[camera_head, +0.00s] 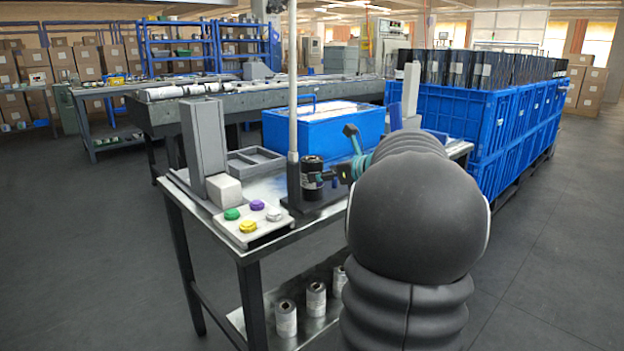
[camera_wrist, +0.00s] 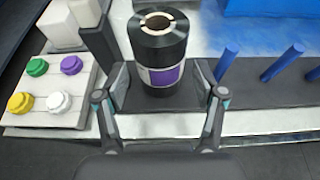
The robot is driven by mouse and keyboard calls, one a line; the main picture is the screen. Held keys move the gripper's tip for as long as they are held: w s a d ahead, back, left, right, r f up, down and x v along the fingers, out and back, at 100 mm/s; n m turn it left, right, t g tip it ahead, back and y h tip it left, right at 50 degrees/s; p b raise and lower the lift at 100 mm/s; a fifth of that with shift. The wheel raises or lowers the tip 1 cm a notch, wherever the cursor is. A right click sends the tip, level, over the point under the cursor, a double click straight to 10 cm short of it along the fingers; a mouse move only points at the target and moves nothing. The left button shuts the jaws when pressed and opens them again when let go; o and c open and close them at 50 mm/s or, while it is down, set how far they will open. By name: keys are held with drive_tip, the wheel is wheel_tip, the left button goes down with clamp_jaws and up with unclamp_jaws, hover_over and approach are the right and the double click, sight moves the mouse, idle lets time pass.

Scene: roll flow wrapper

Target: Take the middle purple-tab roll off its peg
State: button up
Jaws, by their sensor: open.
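A black roll with a purple band (camera_wrist: 163,75) stands upright on a dark base in the wrist view, with a pale ring and dark core on its top. It also shows in the head view (camera_head: 312,178), partly behind my gripper. My gripper (camera_wrist: 162,104) is open, with one finger on each side of the roll's lower part. I cannot tell whether the fingers touch it. In the head view my gripper (camera_head: 337,176) is small and partly hidden by my arm. Bare blue pegs (camera_wrist: 228,62) rise from the dark base to the right of the roll.
A panel with green, purple, yellow and white knobs (camera_head: 257,205) is at the left of the table. A grey post (camera_head: 204,140), a tray (camera_head: 254,162) and a blue crate (camera_head: 322,130) stand nearby. Pale rolls (camera_head: 316,299) stand on the lower shelf.

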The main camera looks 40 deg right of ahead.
drive_tip(key=x, duration=0.4)
drive_tip(key=shift+w, duration=0.1)
drive_tip(key=c, duration=1.1)
drive_tip(key=shift+r, duration=0.15)
